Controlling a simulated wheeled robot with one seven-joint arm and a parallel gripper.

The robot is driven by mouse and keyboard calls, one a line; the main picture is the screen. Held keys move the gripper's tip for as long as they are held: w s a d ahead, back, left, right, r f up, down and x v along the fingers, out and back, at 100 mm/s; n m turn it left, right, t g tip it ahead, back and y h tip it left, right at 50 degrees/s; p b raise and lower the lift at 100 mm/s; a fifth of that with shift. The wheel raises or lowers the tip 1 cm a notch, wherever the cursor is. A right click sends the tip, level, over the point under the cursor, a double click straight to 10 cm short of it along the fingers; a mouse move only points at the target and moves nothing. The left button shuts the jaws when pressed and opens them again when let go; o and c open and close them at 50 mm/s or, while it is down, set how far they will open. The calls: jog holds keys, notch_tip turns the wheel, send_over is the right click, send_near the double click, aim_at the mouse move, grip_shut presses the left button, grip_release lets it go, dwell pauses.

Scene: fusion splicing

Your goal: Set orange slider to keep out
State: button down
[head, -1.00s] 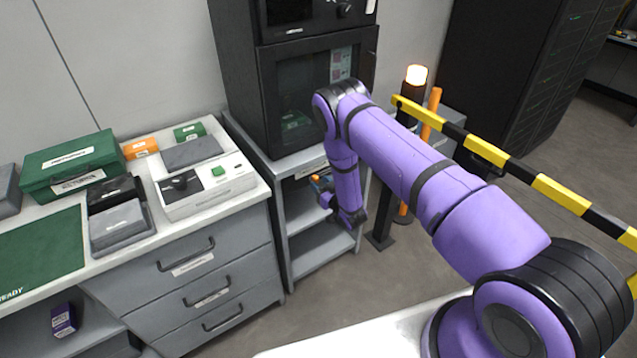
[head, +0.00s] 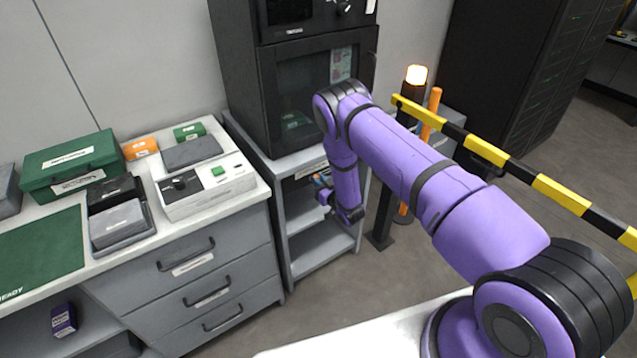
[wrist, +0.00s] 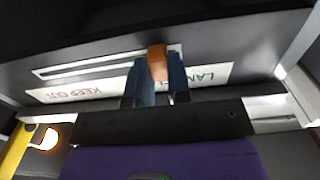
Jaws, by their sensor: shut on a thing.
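The orange slider (wrist: 157,62) sits in a slotted strip in the wrist view, near the right end of its pale slot (wrist: 90,66). An upside-down KEEP OUT label (wrist: 80,92) lies below the left part of the slot. Another upside-down label (wrist: 208,76), partly hidden and starting with "LAN", is to the right. My gripper (wrist: 157,82) is shut on the slider, one blue-grey finger on each side. In the head view my gripper (head: 322,186) is at the front of the grey shelf stand, small and partly hidden by my purple arm.
The grey shelf stand (head: 318,240) holds a black cabinet (head: 290,85). A yellow-black barrier bar (head: 500,160) and a lit beacon post (head: 415,76) stand close to the right. A drawer bench (head: 190,270) is on the left.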

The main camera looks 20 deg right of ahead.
jog(key=w+d, duration=0.2)
jog(key=d, duration=0.5)
jog(key=w+d, duration=0.2)
jog(key=d, duration=0.5)
jog(key=shift+w+d, duration=0.15)
jog(key=shift+w, duration=0.15)
jog(key=c, duration=1)
grip_release()
jog(key=shift+c, duration=0.2)
jog(key=v, duration=1)
jog(key=shift+s+d, duration=0.15)
jog(key=shift+s, duration=0.2)
jog(key=shift+r, duration=0.1)
